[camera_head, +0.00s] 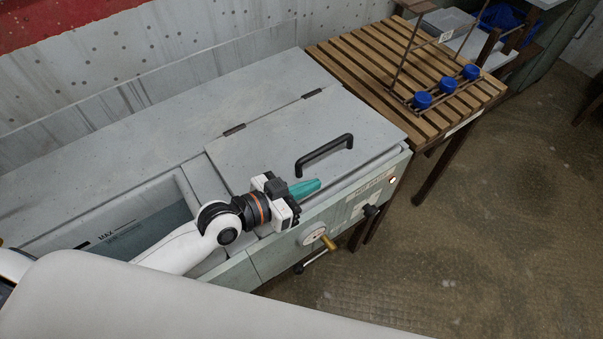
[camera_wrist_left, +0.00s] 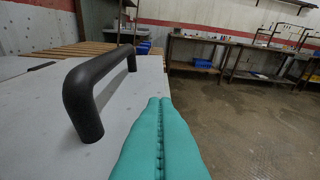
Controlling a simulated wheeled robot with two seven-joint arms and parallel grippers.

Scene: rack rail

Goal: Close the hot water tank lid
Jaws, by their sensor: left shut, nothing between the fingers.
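The hot water tank lid (camera_head: 290,130) is a grey flat panel with two dark hinges along its back edge. It lies down flat over the tank (camera_head: 260,260), with a thin gap line along its front and right edges. A black bar handle (camera_head: 324,155) stands on the lid, and it shows large at the left in the left wrist view (camera_wrist_left: 90,85). My left gripper (camera_head: 314,187) has teal fingers, shut together and empty. It is over the lid's front edge, just in front of the handle and apart from it. The fingers also fill the lower middle of the wrist view (camera_wrist_left: 161,125). My right gripper does not show.
An open water basin (camera_head: 140,235) lies left of the lid. Knobs and a brass tap (camera_head: 328,243) stick out of the tank front. A slatted wooden table (camera_head: 365,60) with a rack and blue-capped items (camera_head: 423,100) stands at the right. The floor in front is clear.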

